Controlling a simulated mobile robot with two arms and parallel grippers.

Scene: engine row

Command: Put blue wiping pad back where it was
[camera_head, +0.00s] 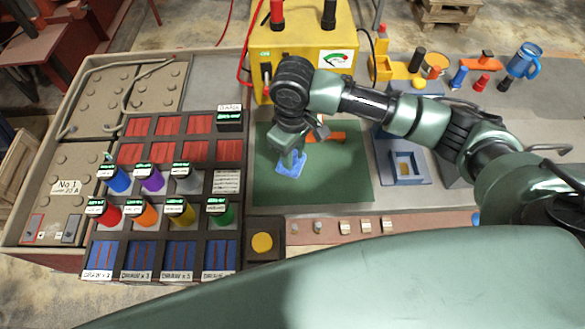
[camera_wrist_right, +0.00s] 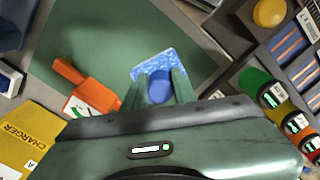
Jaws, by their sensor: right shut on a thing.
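The blue wiping pad (camera_head: 290,164) is a flat light-blue square over the left part of the green mat (camera_head: 340,185). My right gripper (camera_head: 291,153) is above it and shut on its darker blue knob. In the right wrist view the two fingers (camera_wrist_right: 158,92) clasp the knob, and the pad (camera_wrist_right: 157,62) spreads out beyond the fingertips with mat around it. I cannot tell whether the pad touches the mat or hovers just above it. My left gripper is not in view.
An orange tool (camera_head: 326,136) lies on the mat close to the gripper. The yellow charger (camera_head: 300,50) stands behind. A rack with coloured cylinders (camera_head: 150,214) is left of the mat, a blue holder (camera_head: 404,170) right. The mat's front part is clear.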

